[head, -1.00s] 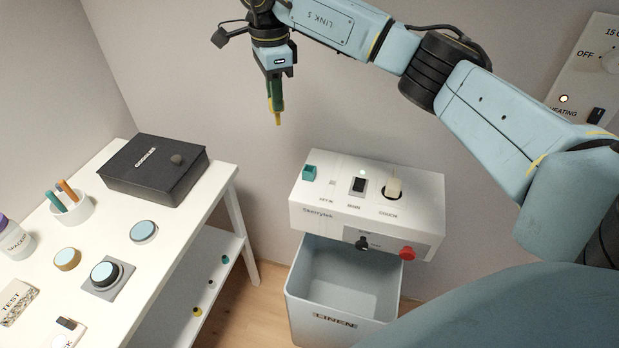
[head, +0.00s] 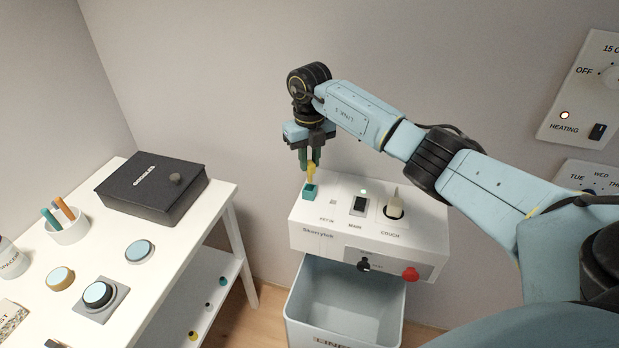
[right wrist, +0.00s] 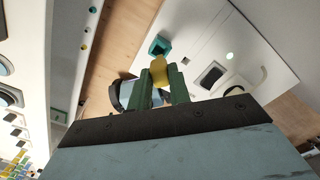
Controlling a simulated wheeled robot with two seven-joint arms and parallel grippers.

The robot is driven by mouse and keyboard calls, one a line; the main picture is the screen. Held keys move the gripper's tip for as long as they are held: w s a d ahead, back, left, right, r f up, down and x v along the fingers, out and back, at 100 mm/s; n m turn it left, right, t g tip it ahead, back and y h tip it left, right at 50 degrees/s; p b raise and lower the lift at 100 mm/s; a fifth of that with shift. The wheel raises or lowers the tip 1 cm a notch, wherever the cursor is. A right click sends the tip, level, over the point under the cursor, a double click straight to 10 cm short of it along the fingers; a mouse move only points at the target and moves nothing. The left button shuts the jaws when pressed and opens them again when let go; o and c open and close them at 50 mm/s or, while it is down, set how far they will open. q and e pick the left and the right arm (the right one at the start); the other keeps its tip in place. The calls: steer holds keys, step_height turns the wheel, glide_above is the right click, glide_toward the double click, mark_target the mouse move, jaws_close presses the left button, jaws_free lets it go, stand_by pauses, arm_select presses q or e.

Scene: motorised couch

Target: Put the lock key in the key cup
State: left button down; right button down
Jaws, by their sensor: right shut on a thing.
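The lock key is a small yellow piece (head: 311,172); it also shows in the right wrist view (right wrist: 158,70). My right gripper (head: 311,160) is shut on it, with green fingers (right wrist: 165,82) on either side of it. The key cup looks to be the small teal square cup (head: 310,192) at the left end of the white control box's top; it also shows in the right wrist view (right wrist: 159,44). The key hangs close above the cup, its lower end at the cup's opening in the head view. I cannot tell whether it is inside. My left gripper is not in view.
The white control box (head: 430,225) carries a dark switch (head: 359,204), a couch plug (head: 394,205) and a red button (head: 411,274). A grey bin (head: 345,300) stands below. The white table (head: 115,245) at left holds a black box (head: 150,187) and a pen cup (head: 69,228).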

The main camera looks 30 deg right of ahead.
mark_target(310, 173)
steer(key=shift+f, duration=2.35)
steer(key=shift+f, duration=0.1)
steer(key=c, duration=1.3)
jaws_free()
step_height(310, 173, up, 12)
steer(key=shift+r, duration=0.15)
